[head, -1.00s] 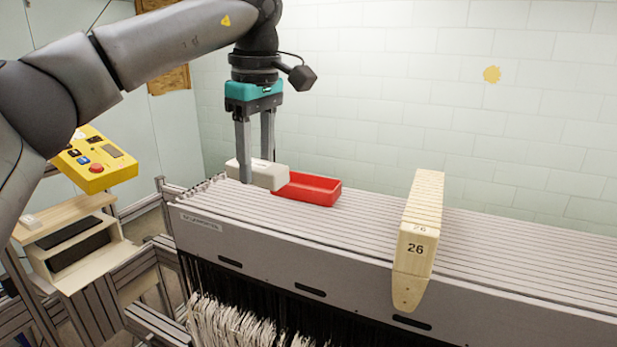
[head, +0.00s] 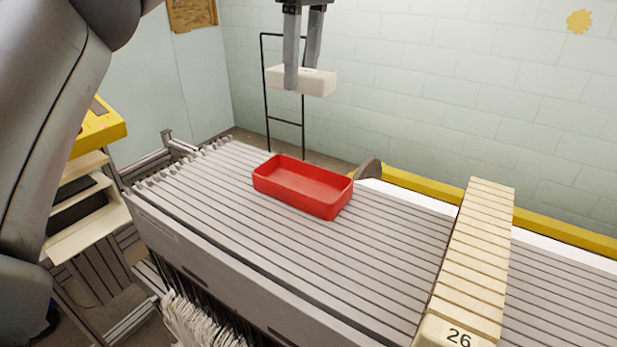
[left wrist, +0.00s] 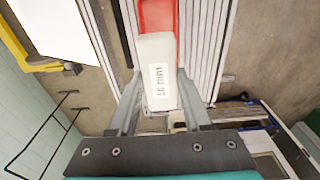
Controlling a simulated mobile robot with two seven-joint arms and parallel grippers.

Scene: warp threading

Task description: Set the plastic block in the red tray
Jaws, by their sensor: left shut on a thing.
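The plastic block is a white bar (head: 318,84), held in the air above and behind the red tray in the head view. It also shows in the left wrist view (left wrist: 157,60), with a printed label on its face. My left gripper (head: 297,82) is shut on the block, with one finger on each side. The red tray (head: 312,203) lies on the grey slats and its visible inside is empty. Part of the tray shows beyond the block in the left wrist view (left wrist: 158,14). My right gripper is not in view.
The grey slatted surface (head: 230,215) spreads around the tray. A row of wooden pieces marked 26 (head: 472,255) stands to the right. A yellow control box (head: 98,128) is at the left. A thin black frame (head: 267,105) stands behind, near the wall.

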